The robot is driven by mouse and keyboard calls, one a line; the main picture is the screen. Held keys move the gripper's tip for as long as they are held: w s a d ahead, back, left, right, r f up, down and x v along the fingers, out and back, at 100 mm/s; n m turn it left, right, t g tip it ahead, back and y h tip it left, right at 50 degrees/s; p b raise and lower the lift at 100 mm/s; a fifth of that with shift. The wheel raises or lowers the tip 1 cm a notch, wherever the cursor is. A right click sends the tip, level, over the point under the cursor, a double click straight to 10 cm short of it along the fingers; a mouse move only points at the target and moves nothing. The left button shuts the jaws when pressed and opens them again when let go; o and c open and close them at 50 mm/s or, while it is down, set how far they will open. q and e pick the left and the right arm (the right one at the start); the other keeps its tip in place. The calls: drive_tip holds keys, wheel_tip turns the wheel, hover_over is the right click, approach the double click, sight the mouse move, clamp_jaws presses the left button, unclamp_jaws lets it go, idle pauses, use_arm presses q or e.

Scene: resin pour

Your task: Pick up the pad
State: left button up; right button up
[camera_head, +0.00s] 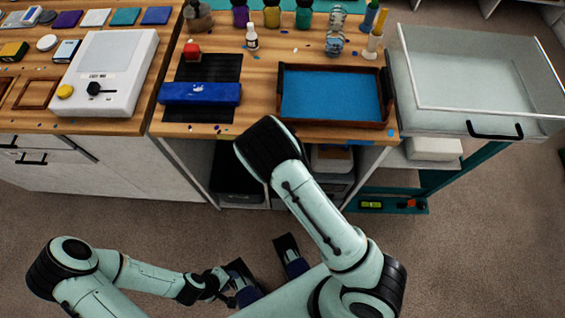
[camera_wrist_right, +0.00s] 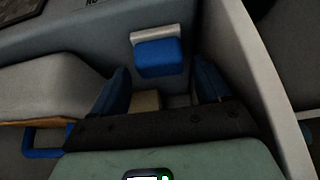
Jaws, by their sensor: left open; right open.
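A blue block with a pale top edge (camera_wrist_right: 158,57) is in the right wrist view, ahead of and between the blue fingers of my right gripper (camera_wrist_right: 163,82). It may be the pad, but I cannot tell for sure. The fingers are apart, with nothing held between them. In the head view my right arm reaches toward the bench front, and its gripper is hidden behind the arm. My left gripper (camera_head: 236,285) is open, low over the floor and away from the bench.
A blue bar-shaped item (camera_head: 200,94) lies on a dark mat on the bench. Beside it is a wooden tray (camera_head: 333,125) with a blue inside. A white machine (camera_head: 105,75) stands left, a clear-sided bin (camera_head: 470,90) right. Bottles line the back. The floor in front is clear.

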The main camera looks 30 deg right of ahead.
drive_tip(key=x, duration=0.3)
drive_tip(key=shift+f+b, duration=0.3)
drive_tip(key=shift+f, duration=0.1)
drive_tip(key=c, duration=0.9)
drive_tip(key=shift+r, duration=0.15)
